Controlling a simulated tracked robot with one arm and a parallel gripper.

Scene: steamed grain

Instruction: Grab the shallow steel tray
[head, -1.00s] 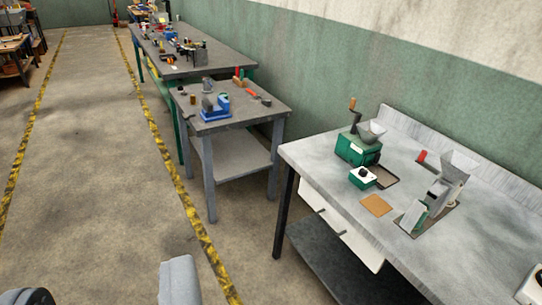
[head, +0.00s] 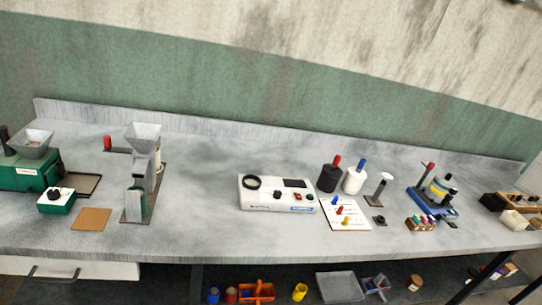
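A shallow grey tray (head: 340,287) lies on the dark lower shelf under the bench, at the bottom of the head view right of centre; it looks like steel and empty. A second shallow tray (head: 84,184), dark with a thin rim, lies on the bench top at the left, beside the green mill (head: 30,172) and partly hidden by a small green and white control box (head: 56,201). I cannot tell for certain which one is the named steel tray. My gripper is not in view.
The grey bench top (head: 210,200) carries a metal feeder (head: 142,175), a white instrument (head: 277,194), bottles, and a blue-based device (head: 436,200). Beside the grey tray on the shelf are an orange carrier (head: 256,291), a yellow cup (head: 300,291) and a grey divided caddy (head: 376,285).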

